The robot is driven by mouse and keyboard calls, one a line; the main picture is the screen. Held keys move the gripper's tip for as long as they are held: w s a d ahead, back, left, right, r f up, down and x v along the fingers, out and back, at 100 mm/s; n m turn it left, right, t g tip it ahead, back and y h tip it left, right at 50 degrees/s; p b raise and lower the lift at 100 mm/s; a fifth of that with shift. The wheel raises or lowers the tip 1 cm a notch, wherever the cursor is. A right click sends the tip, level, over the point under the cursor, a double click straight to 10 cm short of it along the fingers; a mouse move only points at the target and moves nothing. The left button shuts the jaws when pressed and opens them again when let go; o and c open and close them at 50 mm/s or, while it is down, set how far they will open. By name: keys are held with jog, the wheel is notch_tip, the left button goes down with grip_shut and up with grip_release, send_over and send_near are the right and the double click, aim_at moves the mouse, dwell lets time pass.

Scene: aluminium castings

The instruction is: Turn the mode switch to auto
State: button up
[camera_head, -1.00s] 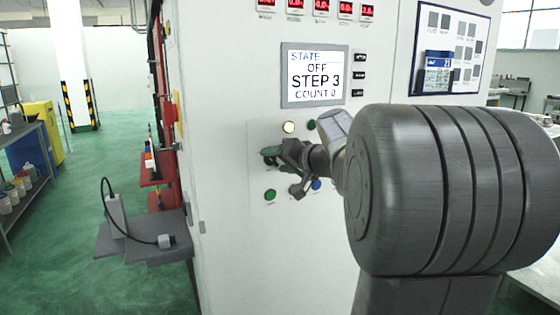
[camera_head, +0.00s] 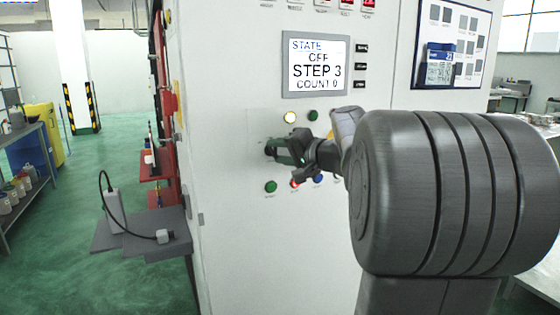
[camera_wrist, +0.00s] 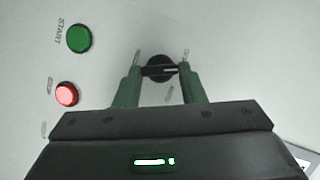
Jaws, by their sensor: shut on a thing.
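The mode switch is a black round knob (camera_wrist: 160,68) on the white cabinet face, seen in the wrist view between my green fingertips. My gripper (camera_wrist: 161,62) is shut on this knob, one finger on each side. In the head view my gripper (camera_head: 277,152) reaches the panel from the right and mostly hides the knob. A pale line shows across the knob, but I cannot tell which label it points to. The display (camera_head: 316,65) above reads STATE OFF, STEP 3, COUNT 0.
A green START button (camera_wrist: 79,38) and a lit red button (camera_wrist: 67,93) sit near the knob. A pale yellow lamp (camera_head: 290,117) is above it. A grey shelf (camera_head: 150,232) with a cabled device juts out left of the cabinet.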

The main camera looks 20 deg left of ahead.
jog(key=m+y+b, duration=0.1)
jog(key=m+b, duration=0.1)
jog(key=m, duration=0.1)
jog(key=f+m+y+b, duration=0.1)
jog(key=m+b, duration=0.2)
jog(key=shift+f+m+y, duration=0.1)
jog(key=shift+m+y, duration=0.2)
jog(key=m+t+y+b, duration=0.1)
jog(key=m, duration=0.2)
jog(key=shift+f+m+t+b, duration=0.1)
jog(key=shift+m+t+b, duration=0.2)
jog(key=shift+m, duration=0.1)
jog(key=shift+m+t+b, duration=0.6)
jog(key=shift+m+t, duration=0.1)
jog(key=shift+m, duration=1.1)
jog(key=shift+y, duration=0.3)
jog(key=o, duration=1)
jog(key=shift+s, duration=0.1)
